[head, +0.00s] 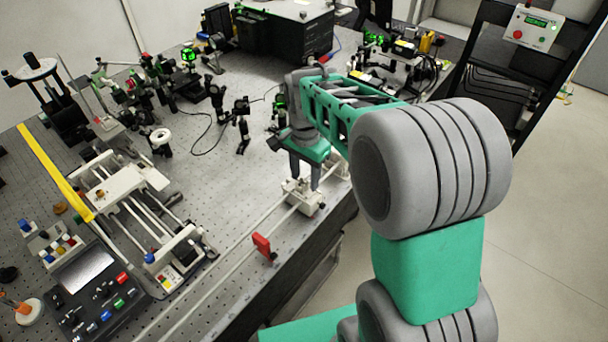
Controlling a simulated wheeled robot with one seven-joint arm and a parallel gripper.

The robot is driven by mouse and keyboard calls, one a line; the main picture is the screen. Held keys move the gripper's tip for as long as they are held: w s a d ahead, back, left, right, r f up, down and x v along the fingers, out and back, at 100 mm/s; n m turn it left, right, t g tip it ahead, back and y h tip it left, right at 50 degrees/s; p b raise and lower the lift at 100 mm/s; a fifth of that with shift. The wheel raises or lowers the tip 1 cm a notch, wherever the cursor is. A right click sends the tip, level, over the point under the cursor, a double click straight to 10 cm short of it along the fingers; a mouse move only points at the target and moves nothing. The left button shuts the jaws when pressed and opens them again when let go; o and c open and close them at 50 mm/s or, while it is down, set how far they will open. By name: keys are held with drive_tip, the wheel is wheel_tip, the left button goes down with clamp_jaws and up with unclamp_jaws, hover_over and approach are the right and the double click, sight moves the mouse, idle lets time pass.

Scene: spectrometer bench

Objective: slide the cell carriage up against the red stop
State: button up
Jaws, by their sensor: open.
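The cell carriage (309,207) is a small cream block on a long pale rail (236,268) along the bench's near right edge. A clear stretch of rail lies between the two. My gripper (304,178) points down at the carriage with its two fingers apart. The fingertips are at the carriage's top; I cannot tell whether they touch it. My fingers hide part of the carriage.
A cream rod-guided stage (122,190) stands left of the rail. A control box (90,290) with coloured buttons is at the lower left. Optics on posts (241,122) and a black box (283,30) fill the back. The bench (230,195) is bare between stage and carriage.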

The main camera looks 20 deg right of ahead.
drive_tip(key=shift+f, duration=0.65)
drive_tip(key=shift+c, duration=0.6)
drive_tip(key=shift+a, duration=0.1)
clamp_jaws()
